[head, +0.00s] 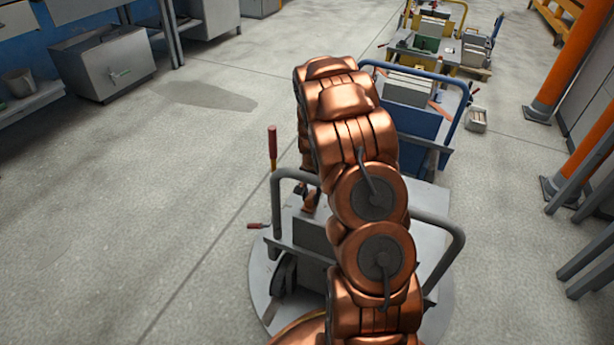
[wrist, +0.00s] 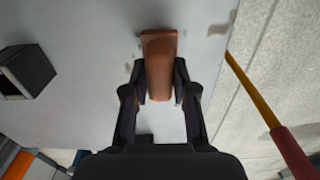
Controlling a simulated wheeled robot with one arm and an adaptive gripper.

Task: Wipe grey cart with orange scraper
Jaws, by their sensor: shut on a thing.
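My gripper (wrist: 160,95) is shut on the orange scraper (wrist: 158,62), gripping its rounded handle. The scraper's wide end points away from my gripper, over the pale top of the grey cart (wrist: 80,85). I cannot tell whether its edge touches the surface. A few brownish smudges (wrist: 128,70) show on the cart top beside the scraper, with more to its right. In the head view the grey cart (head: 432,203) is partly hidden behind my copper arm, and my gripper cannot be made out clearly.
A red-handled tool with a yellow shaft (wrist: 290,150) runs along the cart's right side in the wrist view. A dark open box (wrist: 27,72) is at left. A blue cart (head: 415,122) stands beyond the grey cart. Open floor lies left; orange posts (head: 568,65) stand right.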

